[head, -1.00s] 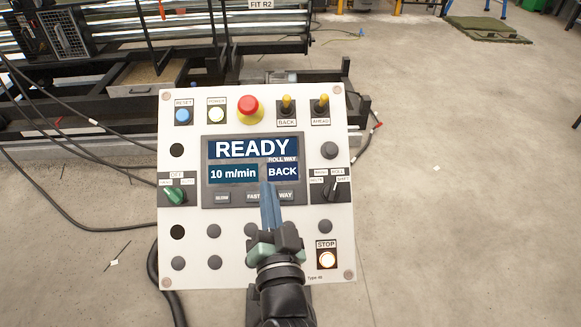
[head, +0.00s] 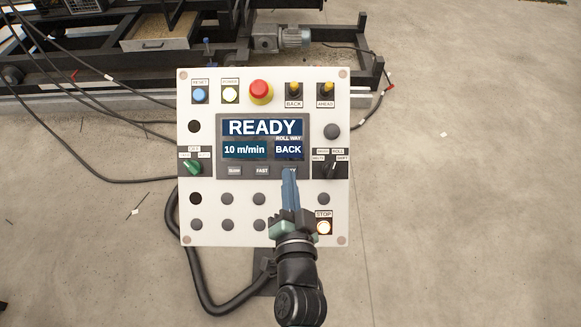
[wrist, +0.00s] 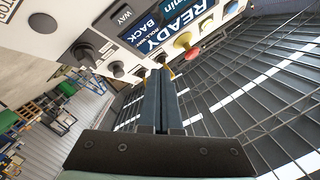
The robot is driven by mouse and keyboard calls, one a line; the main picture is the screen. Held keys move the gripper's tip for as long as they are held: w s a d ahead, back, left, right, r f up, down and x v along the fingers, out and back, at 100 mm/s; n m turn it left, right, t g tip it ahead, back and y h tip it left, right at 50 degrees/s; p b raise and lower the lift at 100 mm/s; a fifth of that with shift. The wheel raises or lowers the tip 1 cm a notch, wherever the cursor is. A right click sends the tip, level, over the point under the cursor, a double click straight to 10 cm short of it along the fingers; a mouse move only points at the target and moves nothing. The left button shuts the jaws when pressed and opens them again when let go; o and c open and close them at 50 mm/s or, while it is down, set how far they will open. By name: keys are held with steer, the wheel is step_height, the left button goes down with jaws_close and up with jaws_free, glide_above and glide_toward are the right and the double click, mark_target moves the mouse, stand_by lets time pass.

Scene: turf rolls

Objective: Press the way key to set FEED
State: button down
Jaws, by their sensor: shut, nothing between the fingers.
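The control panel (head: 210,237) is a pale upright board with a dark screen unit. Its screen (head: 262,128) reads READY, 10 m/min and ROLL WAY BACK. Below the screen is a row of dark keys, SLOW, FAST and WAY. The WAY key (wrist: 125,14) shows clearly in the wrist view; in the head view my fingers mostly cover it. My gripper (head: 289,173) is shut and empty, its blue-grey fingertips in front of the WAY key's place in the head view. In the wrist view the fingers (wrist: 161,75) point toward the panel; I cannot tell whether they touch it.
Around the screen are a red mushroom button (head: 261,91), a lit STOP button (head: 324,227), a green selector (head: 192,167), a black selector (head: 331,169) and yellow toggles (head: 294,89). A black cable (head: 190,285) hangs at the left. Open floor (head: 470,200) lies to the right.

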steer(key=shift+f, duration=0.1)
steer(key=w+f+b, duration=0.2)
steer(key=b, duration=0.1)
steer(key=w+f+b, duration=0.2)
steer(key=f+b, duration=0.1)
steer(key=shift+w+f, duration=0.3)
steer(key=shift+f, duration=0.05)
steer(key=shift+w+f+b, duration=0.4)
steer(key=shift+w+b, duration=0.15)
steer(key=shift+f, duration=0.1)
stand_by(1.3)
steer(key=shift+w+f+b, duration=0.25)
steer(key=shift+b, duration=0.15)
steer(key=shift+w+f+b, duration=0.25)
steer(key=shift+f+b, duration=0.05)
steer(key=shift+b, duration=0.1)
stand_by(0.5)
steer(key=shift+s+r+p, duration=0.55)
steer(key=shift+r+p, duration=0.1)
steer(key=shift+p, duration=0.05)
